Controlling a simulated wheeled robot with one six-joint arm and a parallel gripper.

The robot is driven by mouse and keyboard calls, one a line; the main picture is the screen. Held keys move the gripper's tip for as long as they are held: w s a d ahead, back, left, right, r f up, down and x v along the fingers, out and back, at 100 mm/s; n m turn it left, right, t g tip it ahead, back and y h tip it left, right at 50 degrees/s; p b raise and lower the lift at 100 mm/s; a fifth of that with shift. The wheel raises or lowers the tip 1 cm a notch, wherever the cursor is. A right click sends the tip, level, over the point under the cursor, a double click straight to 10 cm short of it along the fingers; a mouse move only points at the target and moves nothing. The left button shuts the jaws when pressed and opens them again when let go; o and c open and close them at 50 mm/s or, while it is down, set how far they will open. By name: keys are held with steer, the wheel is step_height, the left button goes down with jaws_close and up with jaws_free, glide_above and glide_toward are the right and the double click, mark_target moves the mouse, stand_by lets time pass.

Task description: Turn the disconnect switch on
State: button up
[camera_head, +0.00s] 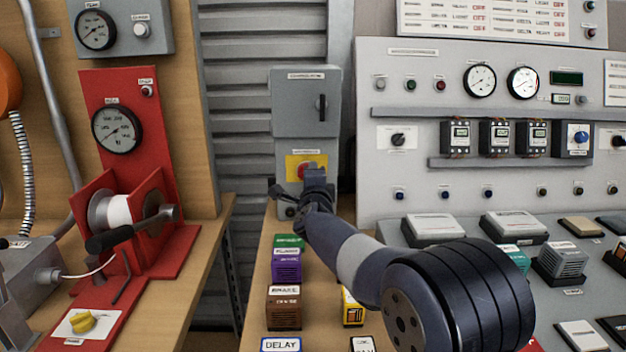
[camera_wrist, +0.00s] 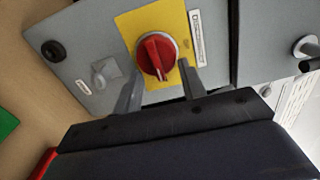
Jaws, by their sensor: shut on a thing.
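In the head view the knob (camera_head: 305,167) is partly hidden behind my gripper (camera_head: 314,178). In the wrist view my gripper (camera_wrist: 161,69) has one finger on each side of the knob's lower part and is shut on it. The knob's raised grip stands near upright in the tilted wrist picture. I cannot read any on or off marking.
A black round fitting (camera_wrist: 53,50) and a small grey knob (camera_wrist: 104,71) sit beside the yellow plate. Several coloured boxes, including a purple one (camera_head: 286,266), stand on the bench below. A grey control panel (camera_head: 430,60) is at right and a red winch stand (camera_head: 128,160) at left.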

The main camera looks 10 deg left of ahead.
steer(key=o, duration=1)
steer(key=shift+c, duration=0.2)
steer(key=v, duration=1)
steer(key=shift+s, duration=0.4)
steer(key=shift+w, duration=0.1)
steer(key=x, duration=1)
steer(key=shift+w, duration=0.3)
